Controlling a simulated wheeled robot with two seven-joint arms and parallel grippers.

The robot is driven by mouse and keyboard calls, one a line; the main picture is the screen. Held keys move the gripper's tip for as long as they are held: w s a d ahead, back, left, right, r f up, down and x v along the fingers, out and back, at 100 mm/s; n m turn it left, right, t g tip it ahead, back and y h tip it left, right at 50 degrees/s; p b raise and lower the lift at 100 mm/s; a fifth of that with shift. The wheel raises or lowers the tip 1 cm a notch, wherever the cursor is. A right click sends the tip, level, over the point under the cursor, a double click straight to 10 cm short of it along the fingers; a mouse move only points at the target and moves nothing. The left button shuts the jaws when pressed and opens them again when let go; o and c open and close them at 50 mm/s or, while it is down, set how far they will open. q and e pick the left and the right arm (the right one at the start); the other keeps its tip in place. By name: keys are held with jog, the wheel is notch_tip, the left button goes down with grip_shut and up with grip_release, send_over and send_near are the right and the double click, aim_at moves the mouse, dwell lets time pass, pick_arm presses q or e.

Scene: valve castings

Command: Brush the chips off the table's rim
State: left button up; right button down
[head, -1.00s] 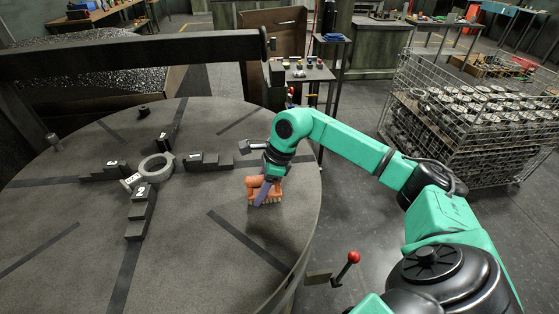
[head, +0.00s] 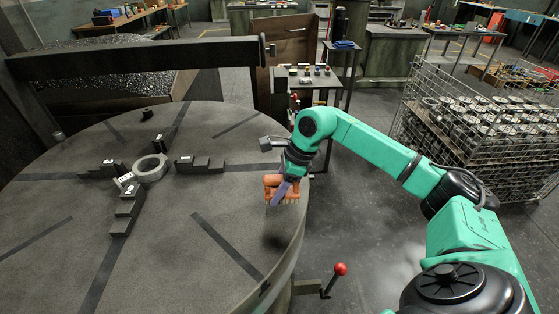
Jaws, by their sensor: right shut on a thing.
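The round grey table (head: 170,240) fills the left half of the head view, with its rim (head: 297,240) curving down its right side. My right gripper (head: 282,190) is shut on an orange brush (head: 271,184) near the right rim. The brush's bristles are hard to make out, and I cannot tell whether they touch the surface. A darker patch lies on the table just below the brush. I cannot make out separate chips on the rim. My left gripper is out of view.
A metal ring (head: 151,169) sits mid-table among stepped jaws (head: 126,210). A dark beam (head: 140,58) spans the table's back. A red-knobbed lever (head: 340,269) stands by the front rim. A wire cage of castings (head: 480,125) stands at the right.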

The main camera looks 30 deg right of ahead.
aim_at(274, 177)
jog(key=r, duration=0.1)
jog(key=a+r+p, duration=0.1)
jog(key=r, duration=0.1)
jog(key=shift+w, duration=0.15)
jog(key=shift+w+p+v, duration=0.2)
jog(key=shift+p+v, duration=0.65)
jog(key=shift+v, duration=0.25)
jog(key=shift+a+r+p, duration=0.2)
jog(key=shift+r+p, duration=0.1)
jog(key=shift+r, duration=0.4)
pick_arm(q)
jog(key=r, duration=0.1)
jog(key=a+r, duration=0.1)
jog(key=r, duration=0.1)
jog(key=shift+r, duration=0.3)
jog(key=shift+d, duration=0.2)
